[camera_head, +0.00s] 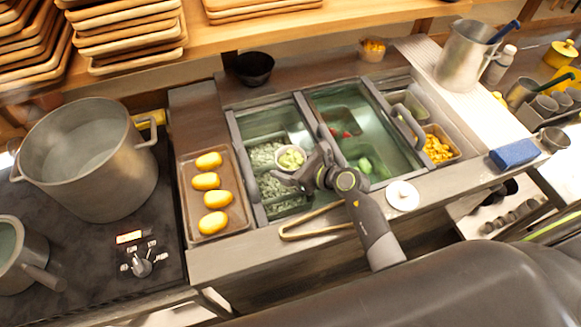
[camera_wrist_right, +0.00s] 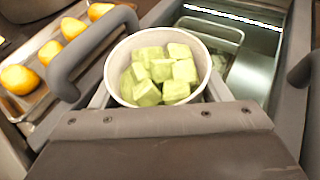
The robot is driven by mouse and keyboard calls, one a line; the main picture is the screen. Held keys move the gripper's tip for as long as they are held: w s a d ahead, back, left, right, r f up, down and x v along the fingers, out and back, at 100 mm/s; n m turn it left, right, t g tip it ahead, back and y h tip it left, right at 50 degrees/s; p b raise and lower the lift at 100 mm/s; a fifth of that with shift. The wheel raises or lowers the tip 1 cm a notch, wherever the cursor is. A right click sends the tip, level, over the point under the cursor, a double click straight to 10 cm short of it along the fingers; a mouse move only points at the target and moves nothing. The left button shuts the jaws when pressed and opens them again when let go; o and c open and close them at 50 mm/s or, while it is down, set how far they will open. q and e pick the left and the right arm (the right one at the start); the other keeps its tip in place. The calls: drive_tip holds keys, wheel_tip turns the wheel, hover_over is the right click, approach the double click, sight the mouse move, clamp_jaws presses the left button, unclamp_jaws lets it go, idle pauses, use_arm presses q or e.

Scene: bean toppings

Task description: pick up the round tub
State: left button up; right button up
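The round tub (camera_head: 291,158) is a small white bowl of pale green cubes, in the left part of the counter well. In the right wrist view the tub (camera_wrist_right: 160,68) is upright, directly ahead of the palm. My right gripper (camera_head: 301,161) is at the tub. In the wrist view light finger parts of my right gripper (camera_wrist_right: 159,91) show on both sides, close under the rim. The fingertips are hidden by the tub, so I cannot tell whether they press on it. Whether the tub is resting or lifted is unclear. My left gripper is not in view.
A tray of yellow potatoes (camera_head: 211,192) lies left of the well. Dark grey curved bars (camera_wrist_right: 92,50) stand close to the tub. Tongs (camera_head: 318,222) and a white round lid (camera_head: 403,196) lie at the front edge. A large pot (camera_head: 92,160) stands at the left.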

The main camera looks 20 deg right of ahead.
drive_tip(key=c, duration=0.5)
drive_tip(key=shift+r, duration=0.1)
